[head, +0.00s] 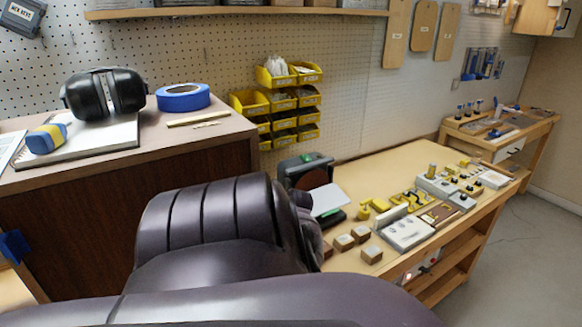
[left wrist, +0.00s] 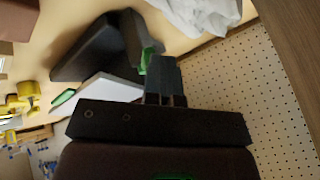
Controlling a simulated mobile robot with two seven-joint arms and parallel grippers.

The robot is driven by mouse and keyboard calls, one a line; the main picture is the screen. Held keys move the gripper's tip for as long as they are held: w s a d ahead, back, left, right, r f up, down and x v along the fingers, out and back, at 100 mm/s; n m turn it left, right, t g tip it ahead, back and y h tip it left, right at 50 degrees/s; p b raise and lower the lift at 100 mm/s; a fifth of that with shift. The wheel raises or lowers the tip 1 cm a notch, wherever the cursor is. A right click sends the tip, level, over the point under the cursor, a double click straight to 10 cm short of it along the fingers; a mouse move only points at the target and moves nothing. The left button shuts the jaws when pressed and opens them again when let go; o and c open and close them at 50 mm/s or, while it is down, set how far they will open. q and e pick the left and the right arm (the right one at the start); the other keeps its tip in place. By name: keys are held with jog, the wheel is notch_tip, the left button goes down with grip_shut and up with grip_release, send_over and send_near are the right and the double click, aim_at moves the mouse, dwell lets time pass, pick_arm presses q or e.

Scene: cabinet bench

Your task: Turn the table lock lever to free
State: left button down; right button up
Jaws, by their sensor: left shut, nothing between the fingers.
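A small dark bench machine (head: 303,170) with a reddish-brown disc and a pale tilted table plate (head: 328,199) stands on the wooden bench beyond my left arm. It also shows in the left wrist view as a black body (left wrist: 88,52) beside the pale plate (left wrist: 108,90). A green part (left wrist: 146,60) shows right by my left fingertips, and another green part (left wrist: 64,97) lies near the plate. I cannot tell which part is the lock lever. My left gripper (left wrist: 163,64) is shut and empty, close to the machine; contact is unclear. My right gripper is out of view.
Wooden blocks (head: 344,242), yellow parts (head: 375,206) and a white panel (head: 406,232) lie on the bench (head: 380,165) right of the machine. Yellow bins (head: 283,103) hang behind. A brown cabinet (head: 100,225) with ear muffs (head: 105,94) stands at left. A white bag (left wrist: 200,14) is near the machine.

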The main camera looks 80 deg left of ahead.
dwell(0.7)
pick_arm(q)
jog(key=shift+w+a+r, duration=0.15)
jog(key=shift+w, duration=0.25)
jog(key=shift+w+a+r, duration=0.15)
jog(key=shift+w, duration=0.2)
